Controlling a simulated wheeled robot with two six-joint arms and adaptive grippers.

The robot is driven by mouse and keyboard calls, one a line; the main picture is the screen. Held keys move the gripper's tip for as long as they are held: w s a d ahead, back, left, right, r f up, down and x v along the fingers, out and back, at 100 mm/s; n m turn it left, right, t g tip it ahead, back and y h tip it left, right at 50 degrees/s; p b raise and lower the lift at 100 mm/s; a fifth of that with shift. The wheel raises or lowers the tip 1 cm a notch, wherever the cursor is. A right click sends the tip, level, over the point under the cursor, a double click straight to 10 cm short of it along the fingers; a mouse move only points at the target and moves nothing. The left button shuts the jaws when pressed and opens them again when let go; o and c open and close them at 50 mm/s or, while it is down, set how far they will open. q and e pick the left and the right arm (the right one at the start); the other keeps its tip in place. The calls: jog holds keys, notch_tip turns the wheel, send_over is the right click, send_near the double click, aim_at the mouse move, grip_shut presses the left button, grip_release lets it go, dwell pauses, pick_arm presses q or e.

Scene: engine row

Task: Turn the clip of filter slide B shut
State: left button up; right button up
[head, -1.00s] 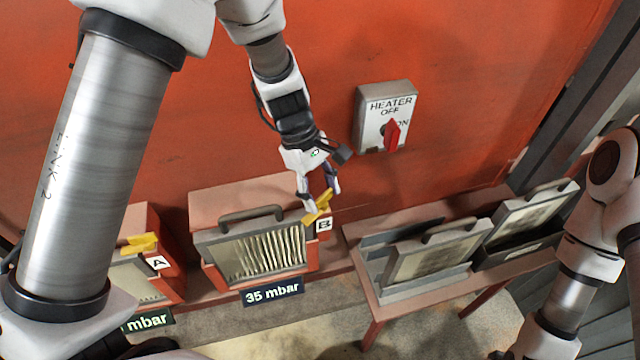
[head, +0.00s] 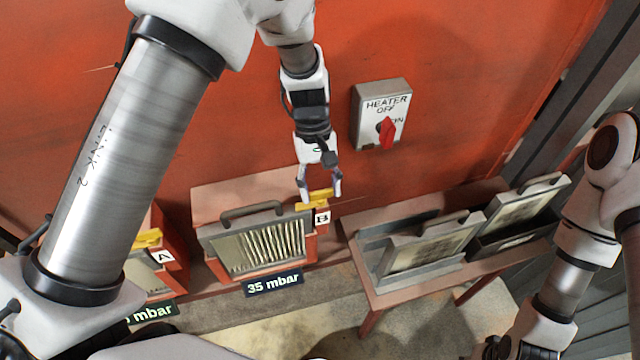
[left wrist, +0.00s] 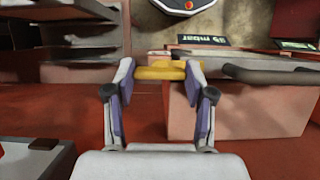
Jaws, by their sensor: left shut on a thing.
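Filter slide B (head: 262,250) sits in its red housing in the head view, with a pleated face and a grey handle on top. Its yellow clip (head: 316,199) is at the housing's upper right, above the white B label (head: 322,217). The clip lies nearly level in the picture, tilted slightly up to the right. My left gripper (head: 321,196) is shut on this clip, a finger at each end. The left wrist view shows the yellow clip (left wrist: 160,71) between both fingertips. My right arm is at the right edge; its fingers are out of sight.
Slide A's yellow clip (head: 147,238) is to the left, partly behind my left arm. A heater switch box (head: 381,114) with a red knob is on the red wall. A low table (head: 375,300) on the right holds two grey-framed filters (head: 430,245). A 35 mbar sign (head: 273,284) is below B.

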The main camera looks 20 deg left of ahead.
pick_arm(q)
jog(key=shift+s, duration=0.1)
jog(key=o, duration=1.2)
jog(key=shift+c, duration=0.2)
notch_tip(320, 180, up, 10)
